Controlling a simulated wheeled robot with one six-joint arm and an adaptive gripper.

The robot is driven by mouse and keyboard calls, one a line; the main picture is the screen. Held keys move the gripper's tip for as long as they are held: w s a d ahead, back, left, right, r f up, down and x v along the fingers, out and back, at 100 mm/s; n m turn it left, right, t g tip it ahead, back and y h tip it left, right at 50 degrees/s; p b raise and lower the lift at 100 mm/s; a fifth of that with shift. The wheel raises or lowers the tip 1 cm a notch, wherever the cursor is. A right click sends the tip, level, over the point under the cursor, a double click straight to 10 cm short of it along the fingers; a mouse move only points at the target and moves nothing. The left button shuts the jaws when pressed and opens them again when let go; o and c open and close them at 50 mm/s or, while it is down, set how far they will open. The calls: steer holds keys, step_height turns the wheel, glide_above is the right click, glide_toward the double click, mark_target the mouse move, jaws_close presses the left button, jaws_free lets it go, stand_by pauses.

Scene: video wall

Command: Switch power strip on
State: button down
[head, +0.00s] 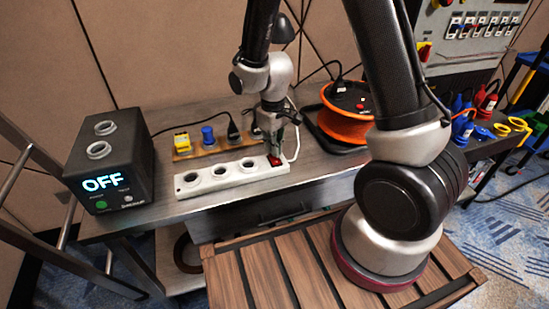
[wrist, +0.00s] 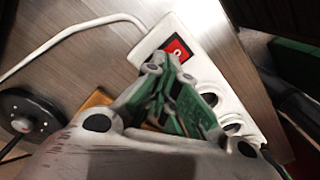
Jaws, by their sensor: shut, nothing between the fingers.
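The white power strip (head: 232,179) lies on the grey table, with a row of round sockets and a red rocker switch (head: 274,161) at its right end. In the wrist view the red switch (wrist: 176,47) shows a white mark in a black frame on the white strip (wrist: 190,22). My gripper (head: 274,150) is shut and empty, pointing down right at the switch. In the wrist view my gripper tips (wrist: 160,62) are beside the switch's lower left edge; I cannot tell whether they touch it. Which way the rocker is pressed is not clear.
A black box (head: 112,160) showing "OFF" stands at left. Behind the strip is a wooden board (head: 210,149) with yellow, blue and black plugs. An orange cable reel (head: 345,125) stands right of my gripper. The strip's white cable (wrist: 60,38) curves behind it. The table front is clear.

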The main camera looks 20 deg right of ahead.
steer(key=shift+f, duration=0.6)
steer(key=shift+r, duration=3.55)
steer(key=s+d+r+m+t, duration=0.2)
steer(key=s+d+r+m, duration=0.1)
steer(key=s+d+r, duration=0.4)
steer(key=s+d+r+m+t, duration=0.2)
steer(key=s+d+r, duration=0.6)
steer(key=s+r, duration=0.4)
step_height(320, 180, up, 4)
steer(key=shift+f+m, duration=0.25)
steer(key=shift+m, duration=0.25)
